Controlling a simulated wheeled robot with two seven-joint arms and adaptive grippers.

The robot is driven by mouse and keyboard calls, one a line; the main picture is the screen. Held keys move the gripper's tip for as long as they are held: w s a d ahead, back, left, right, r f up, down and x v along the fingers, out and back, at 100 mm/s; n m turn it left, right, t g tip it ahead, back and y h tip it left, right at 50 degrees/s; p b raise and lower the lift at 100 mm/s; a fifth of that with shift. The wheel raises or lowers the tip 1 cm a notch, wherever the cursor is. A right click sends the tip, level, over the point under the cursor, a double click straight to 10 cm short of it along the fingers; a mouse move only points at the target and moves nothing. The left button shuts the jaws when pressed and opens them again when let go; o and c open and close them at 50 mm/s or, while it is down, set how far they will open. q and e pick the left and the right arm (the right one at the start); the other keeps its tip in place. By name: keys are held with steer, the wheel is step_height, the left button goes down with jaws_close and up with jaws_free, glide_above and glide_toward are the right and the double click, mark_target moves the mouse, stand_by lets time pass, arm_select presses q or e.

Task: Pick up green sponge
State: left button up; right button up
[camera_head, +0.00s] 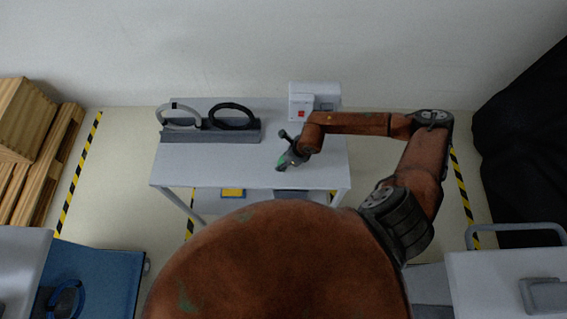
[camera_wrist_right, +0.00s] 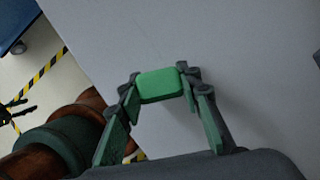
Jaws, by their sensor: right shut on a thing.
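The green sponge (camera_wrist_right: 160,85) is a small rounded block between the fingertips of my right gripper (camera_wrist_right: 158,88) in the right wrist view. The gripper is shut on it. In the head view my right gripper (camera_head: 290,159) is over the front part of the grey table (camera_head: 215,170), with a bit of the green sponge (camera_head: 282,160) showing at its fingers. I cannot tell whether the sponge touches the tabletop.
A grey rack (camera_head: 210,136) with a white ring and a black ring stands at the table's back left. A white box with a red button (camera_head: 301,113) stands at the back right. The table's front left is clear. A blue cart (camera_head: 95,280) is at lower left.

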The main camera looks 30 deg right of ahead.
steer(key=shift+c, duration=1)
